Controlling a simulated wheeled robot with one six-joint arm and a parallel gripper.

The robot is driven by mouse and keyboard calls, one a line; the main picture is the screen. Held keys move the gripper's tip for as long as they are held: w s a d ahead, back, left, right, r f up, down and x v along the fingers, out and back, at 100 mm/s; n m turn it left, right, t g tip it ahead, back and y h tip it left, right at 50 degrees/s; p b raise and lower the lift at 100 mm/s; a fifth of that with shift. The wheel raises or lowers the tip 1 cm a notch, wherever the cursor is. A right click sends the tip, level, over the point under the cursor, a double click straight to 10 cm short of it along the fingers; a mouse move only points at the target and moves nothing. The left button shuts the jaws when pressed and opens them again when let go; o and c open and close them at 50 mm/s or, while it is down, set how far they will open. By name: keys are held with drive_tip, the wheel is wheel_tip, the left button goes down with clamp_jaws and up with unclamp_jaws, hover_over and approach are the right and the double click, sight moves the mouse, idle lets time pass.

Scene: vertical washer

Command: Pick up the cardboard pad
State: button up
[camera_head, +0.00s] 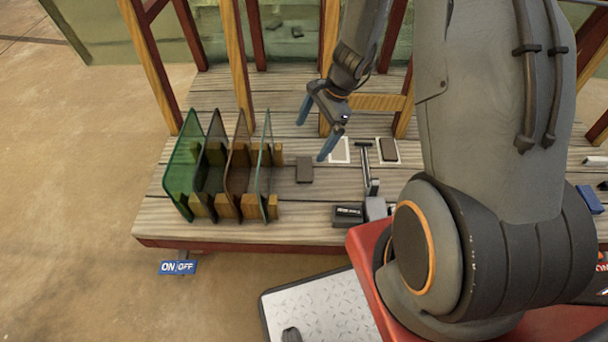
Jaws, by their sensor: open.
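A small dark brown rectangular pad (304,169), likely the cardboard pad, lies flat on the wooden table right of the glass rack. A second dark rectangular pad (388,150) lies on a white patch further right; I cannot tell its material. My gripper (314,140) hangs above the table with its two blue-tipped fingers spread apart and nothing between them. In the picture it is just above and slightly right of the brown pad, not touching it.
A wooden rack (228,206) holds several upright tinted glass panes left of the brown pad. Wooden posts (238,60) rise behind. A blue ON/OFF sign (178,267) is at front left.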

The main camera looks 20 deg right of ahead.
sight(305, 168)
drive_tip(key=w+f+m+b, duration=0.1)
drive_tip(key=f, duration=0.3)
drive_tip(key=w+d+f+m+b, duration=0.1)
drive_tip(key=f+m, duration=0.1)
drive_tip(key=f, duration=0.3)
drive_tip(key=w+f+m+b, duration=0.1)
drive_tip(key=f, duration=0.4)
drive_tip(key=shift+w+d+m+t, duration=0.3)
drive_tip(key=shift+d+m, duration=0.1)
drive_tip(key=b+x, duration=0.1)
drive_tip(key=x, duration=0.4)
drive_tip(key=shift+w+f, duration=0.1)
drive_tip(key=shift+f, duration=0.3)
drive_tip(key=c, duration=0.9)
